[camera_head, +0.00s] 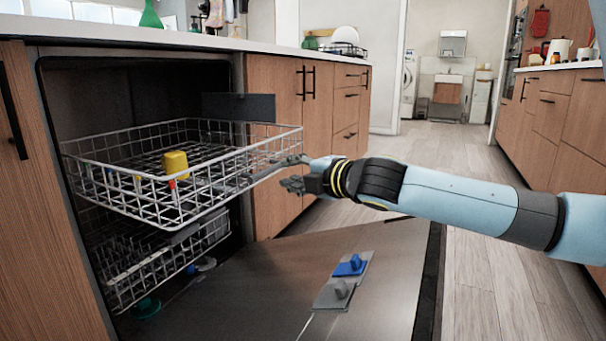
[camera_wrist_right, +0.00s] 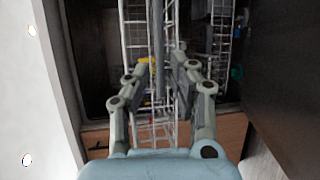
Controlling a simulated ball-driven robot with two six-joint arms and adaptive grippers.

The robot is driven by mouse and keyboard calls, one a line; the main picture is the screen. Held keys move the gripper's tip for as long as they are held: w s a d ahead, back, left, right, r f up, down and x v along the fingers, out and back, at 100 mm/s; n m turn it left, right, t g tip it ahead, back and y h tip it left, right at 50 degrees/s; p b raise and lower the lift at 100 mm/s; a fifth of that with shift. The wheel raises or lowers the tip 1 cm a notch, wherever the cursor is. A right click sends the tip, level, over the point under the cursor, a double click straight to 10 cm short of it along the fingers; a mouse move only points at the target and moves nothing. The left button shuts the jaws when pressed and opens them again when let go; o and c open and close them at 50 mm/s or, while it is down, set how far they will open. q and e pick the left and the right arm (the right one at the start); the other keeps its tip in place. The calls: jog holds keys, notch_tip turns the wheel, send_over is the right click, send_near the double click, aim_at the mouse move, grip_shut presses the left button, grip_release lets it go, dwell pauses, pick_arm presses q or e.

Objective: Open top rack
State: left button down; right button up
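The top rack (camera_head: 150,192) is a white wire basket standing out of the dishwasher, over the lowered door (camera_head: 255,285). A yellow cup-like item (camera_head: 175,163) sits in it. My right gripper (camera_head: 284,173) is at the rack's right front corner, with its fingers apart, one above the other in the head view. In the right wrist view, the gripper (camera_wrist_right: 168,72) has rack wires and a grey bar beyond and between its fingers; whether they touch is unclear. My left gripper is out of view.
The lower rack (camera_head: 150,270) sits partly inside the dishwasher. Detergent compartments, one with a blue part (camera_head: 350,265), are on the open door. The countertop (camera_head: 200,42) runs above the dishwasher. Wooden cabinets (camera_head: 277,90) stand right of it. Open floor (camera_head: 480,285) lies to the right.

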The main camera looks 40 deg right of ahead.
jog(key=shift+s+r, duration=0.15)
jog(key=shift+s, duration=0.7)
jog(key=shift+s+r, duration=0.15)
jog(key=shift+s, duration=0.7)
